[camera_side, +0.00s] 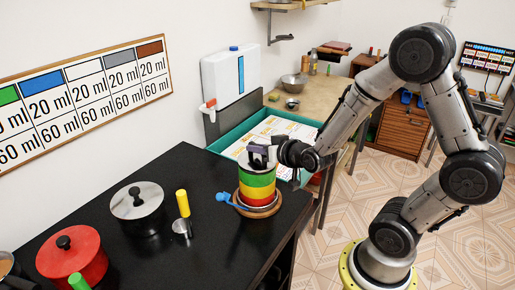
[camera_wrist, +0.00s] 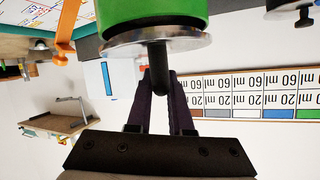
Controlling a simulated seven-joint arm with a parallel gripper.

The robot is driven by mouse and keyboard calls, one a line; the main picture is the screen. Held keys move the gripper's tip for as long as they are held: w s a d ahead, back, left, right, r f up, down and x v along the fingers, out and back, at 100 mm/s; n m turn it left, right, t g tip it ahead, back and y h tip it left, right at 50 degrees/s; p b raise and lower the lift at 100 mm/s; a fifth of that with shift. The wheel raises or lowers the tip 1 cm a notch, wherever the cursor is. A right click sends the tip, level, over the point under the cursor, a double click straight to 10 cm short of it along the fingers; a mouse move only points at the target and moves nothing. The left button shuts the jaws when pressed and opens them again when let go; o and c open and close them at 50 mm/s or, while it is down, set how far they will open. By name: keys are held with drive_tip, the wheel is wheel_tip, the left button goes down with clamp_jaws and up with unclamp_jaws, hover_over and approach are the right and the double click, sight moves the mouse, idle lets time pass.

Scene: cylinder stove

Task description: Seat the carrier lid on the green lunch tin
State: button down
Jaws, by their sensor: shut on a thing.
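A stack of tins stands on a round wooden base (camera_side: 240,206), with the green lunch tin (camera_side: 257,179) on top, a yellow tin (camera_side: 257,191) below it and a red one (camera_side: 258,201) at the bottom. My gripper (camera_side: 259,158) is above the stack. The silver carrier lid (camera_wrist: 118,49) with its black knob (camera_wrist: 157,58) shows in the wrist view. My gripper (camera_wrist: 159,78) is shut on the knob there. The lid lies against the green tin (camera_wrist: 150,18) or very close to it; I cannot tell whether it is fully seated.
On the black counter (camera_side: 205,255), a silver-lidded pot (camera_side: 137,203), a yellow cylinder (camera_side: 183,203), a small metal cup (camera_side: 182,229) and a red pot (camera_side: 72,258) stand left of the stack. A blue item (camera_side: 224,197) lies beside the base. A teal tray (camera_side: 235,140) is behind.

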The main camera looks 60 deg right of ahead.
drive_tip(key=shift+f, duration=0.55)
drive_tip(key=c, duration=1.1)
unclamp_jaws()
drive_tip(key=shift+s, duration=0.1)
drive_tip(key=shift+v, duration=5.4)
drive_tip(key=shift+a, duration=0.1)
